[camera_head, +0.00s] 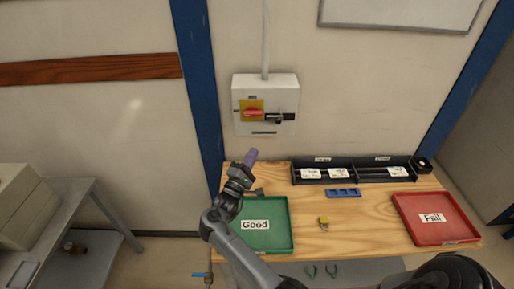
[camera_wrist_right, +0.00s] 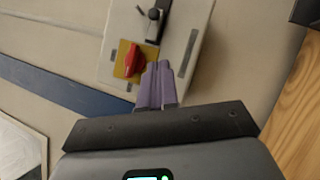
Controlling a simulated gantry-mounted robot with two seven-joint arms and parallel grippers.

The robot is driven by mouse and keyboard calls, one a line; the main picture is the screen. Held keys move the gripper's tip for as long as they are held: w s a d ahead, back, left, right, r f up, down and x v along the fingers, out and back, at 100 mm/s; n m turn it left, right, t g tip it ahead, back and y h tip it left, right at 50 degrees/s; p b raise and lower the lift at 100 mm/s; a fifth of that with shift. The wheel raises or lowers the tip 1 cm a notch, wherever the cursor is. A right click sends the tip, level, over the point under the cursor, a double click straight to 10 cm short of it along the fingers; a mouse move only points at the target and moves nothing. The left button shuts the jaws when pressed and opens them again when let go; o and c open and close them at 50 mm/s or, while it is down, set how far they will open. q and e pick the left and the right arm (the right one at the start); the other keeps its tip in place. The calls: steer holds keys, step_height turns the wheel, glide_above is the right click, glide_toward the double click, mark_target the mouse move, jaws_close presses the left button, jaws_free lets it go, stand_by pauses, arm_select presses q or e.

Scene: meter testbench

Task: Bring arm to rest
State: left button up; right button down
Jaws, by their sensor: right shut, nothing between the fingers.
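My right gripper (camera_head: 250,156) has purple fingers and is raised above the back edge of the green tray, below the switch box on the wall. The fingers are shut with nothing between them. In the right wrist view the gripper (camera_wrist_right: 160,70) points toward the switch box (camera_wrist_right: 190,30), with its red knob (camera_wrist_right: 134,60) just left of the fingertips. The fingers look apart from the box in the head view. My left gripper is not in view.
The wooden bench (camera_head: 365,225) holds a green "Good" tray (camera_head: 284,244), a red "Fail" tray (camera_head: 410,205), a black rack (camera_head: 343,178), a blue block (camera_head: 343,193) and a small yellow padlock-like item (camera_head: 324,222). The wall switch box (camera_head: 284,86) is above. A grey table (camera_head: 73,200) stands left.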

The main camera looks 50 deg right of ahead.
steer(key=shift+s+a+f, duration=0.15)
steer(key=shift+a+f, duration=0.05)
steer(key=shift+a, duration=0.3)
